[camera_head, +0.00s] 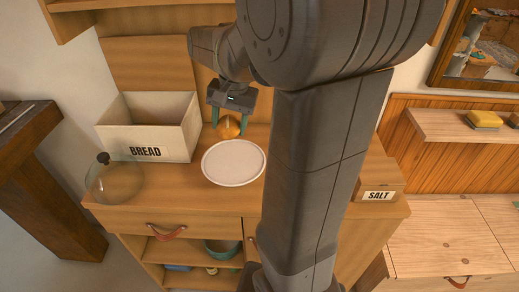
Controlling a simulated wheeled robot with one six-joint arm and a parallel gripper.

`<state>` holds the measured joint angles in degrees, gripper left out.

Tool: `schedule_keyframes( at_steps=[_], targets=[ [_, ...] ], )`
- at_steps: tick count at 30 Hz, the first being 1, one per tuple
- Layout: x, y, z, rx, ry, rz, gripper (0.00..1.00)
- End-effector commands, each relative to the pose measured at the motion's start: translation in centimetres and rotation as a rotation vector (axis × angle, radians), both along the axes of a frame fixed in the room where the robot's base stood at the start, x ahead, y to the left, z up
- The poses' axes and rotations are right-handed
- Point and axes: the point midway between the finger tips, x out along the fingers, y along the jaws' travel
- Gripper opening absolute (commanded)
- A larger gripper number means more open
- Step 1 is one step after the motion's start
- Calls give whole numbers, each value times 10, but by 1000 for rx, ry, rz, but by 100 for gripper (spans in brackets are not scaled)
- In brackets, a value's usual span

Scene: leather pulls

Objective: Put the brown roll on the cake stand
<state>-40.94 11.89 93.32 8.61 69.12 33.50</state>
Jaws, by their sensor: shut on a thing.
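The brown roll (229,129) is a small, round, golden-brown piece between the two green fingers of my gripper (229,121). My gripper points down and is shut on it, just behind the far edge of a round white plate-like top, which looks like the cake stand (233,163). The white top is bare. Whether the roll is clear of the counter or touches it, I cannot tell. Any foot under the white top is hidden.
An open white bin marked BREAD (150,127) stands to the left. A clear glass dome with a dark knob (115,181) sits at the counter's left front corner. A wooden SALT box (378,187) is to the right. My arm hides the counter's middle right.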

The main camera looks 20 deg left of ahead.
Motion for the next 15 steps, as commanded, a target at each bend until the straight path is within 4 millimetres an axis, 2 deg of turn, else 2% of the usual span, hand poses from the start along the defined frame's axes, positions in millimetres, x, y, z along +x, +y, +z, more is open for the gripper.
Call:
schedule_keyframes(
  at_steps=[2, 9, 15],
  targets=[
    [0, 0, -4, -1, 3, 1, 30],
    [-1, 0, -48, -3, 4, 1, 30],
    [-1, 0, -68, -1, 3, 0, 30]
  ],
)
